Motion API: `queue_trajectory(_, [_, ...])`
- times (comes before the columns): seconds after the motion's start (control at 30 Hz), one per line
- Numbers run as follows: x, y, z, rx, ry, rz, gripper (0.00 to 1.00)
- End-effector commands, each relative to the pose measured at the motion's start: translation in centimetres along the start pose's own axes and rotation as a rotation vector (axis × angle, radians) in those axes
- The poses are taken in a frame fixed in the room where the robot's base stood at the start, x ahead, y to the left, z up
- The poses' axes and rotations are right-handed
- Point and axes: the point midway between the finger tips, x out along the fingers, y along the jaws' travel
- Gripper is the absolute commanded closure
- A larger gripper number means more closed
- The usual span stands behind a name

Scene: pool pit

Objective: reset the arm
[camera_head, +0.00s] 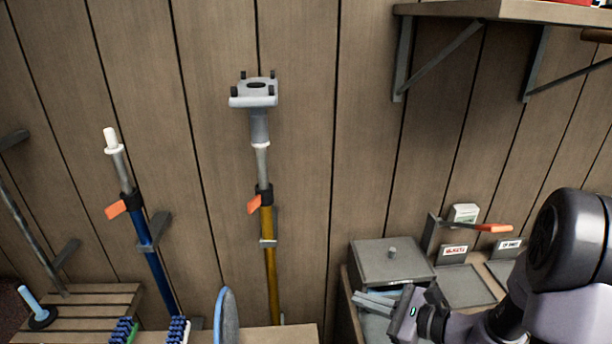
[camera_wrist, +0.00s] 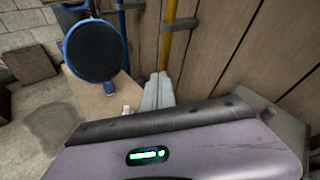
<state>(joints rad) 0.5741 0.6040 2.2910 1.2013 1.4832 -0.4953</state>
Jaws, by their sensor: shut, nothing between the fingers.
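My gripper (camera_head: 364,300) is at the lower right of the head view, low in front of the grey lidded box, with its fingers pointing left. In the wrist view the two grey fingers of my gripper (camera_wrist: 159,82) lie side by side, shut, with nothing between them. My arm comes in from the right edge of the head view, bent at a dark rounded joint.
A yellow pole (camera_head: 269,250) with a grey head and a blue pole (camera_head: 150,245) hang on the plank wall. The grey box (camera_head: 390,262) stands near compartments on the right bench. A round blue-rimmed net (camera_wrist: 95,50) stands left of the fingers. A shelf (camera_head: 500,10) is above.

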Motion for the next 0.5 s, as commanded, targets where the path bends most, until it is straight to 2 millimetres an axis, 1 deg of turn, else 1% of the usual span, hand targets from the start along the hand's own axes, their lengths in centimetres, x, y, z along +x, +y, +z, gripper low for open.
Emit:
queue_trajectory(0.03, [0.4,2.9,4.2,-0.152,0.012,0.142,1.00])
queue_trajectory(0.07, [0.2,5.1,6.3,-0.251,0.032,0.237,1.00])
queue_trajectory(0.1, [-0.4,7.9,8.5,-0.387,0.067,0.354,1.00])
queue_trajectory(0.17, [-2.1,11.7,10.6,-0.601,0.137,0.504,1.00])
queue_trajectory(0.2, [-3.5,13.7,11.4,-0.749,0.195,0.586,1.00])
queue_trajectory(0.23, [-4.7,14.8,11.8,-0.861,0.241,0.634,1.00])
queue_trajectory(0.3, [-7.4,16.2,12.4,-1.109,0.351,0.707,1.00])
queue_trajectory(0.33, [-8.4,16.4,12.5,-1.206,0.397,0.722,1.00])
queue_trajectory(0.4, [-10.4,16.3,13.0,-1.396,0.492,0.730,1.00])
queue_trajectory(0.5, [-12.3,15.7,13.6,-1.572,0.585,0.710,1.00])
